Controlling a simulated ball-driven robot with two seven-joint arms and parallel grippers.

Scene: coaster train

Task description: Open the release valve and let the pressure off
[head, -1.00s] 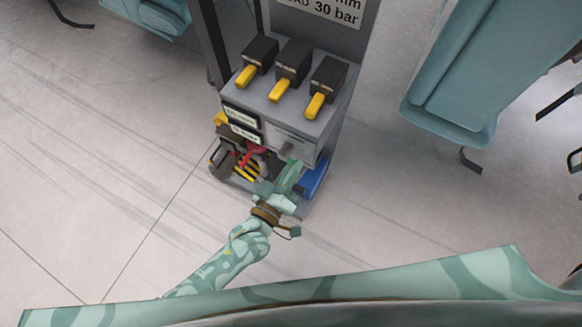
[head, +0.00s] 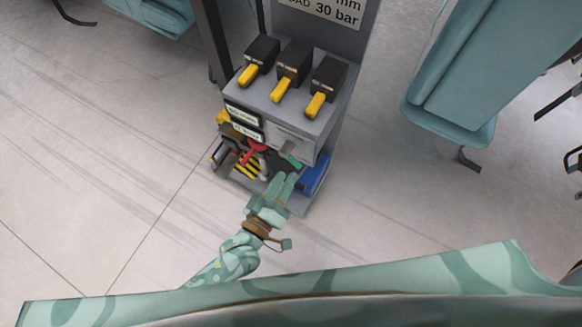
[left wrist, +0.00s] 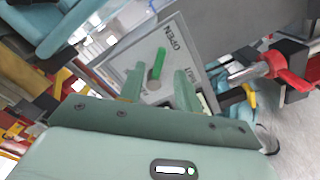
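The green valve lever (left wrist: 158,65) sits on a grey plate (left wrist: 133,60) marked OPEN and, partly hidden, SHUT. In the left wrist view its free end points up, close to the word OPEN. In the head view the lever (head: 292,160) shows on the front of the grey cabinet (head: 275,108). My left gripper (head: 286,178) is just short of the lever, on my side of it. Its two fingers (left wrist: 159,85) are apart, with nothing held between them; the lever stands beyond the tips. My right gripper is not in view.
Three black blocks with yellow levers (head: 291,75) top the cabinet. A red-handled valve (left wrist: 290,72) and pipework sit beside the plate. A blue part (head: 316,178) is low at the right.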

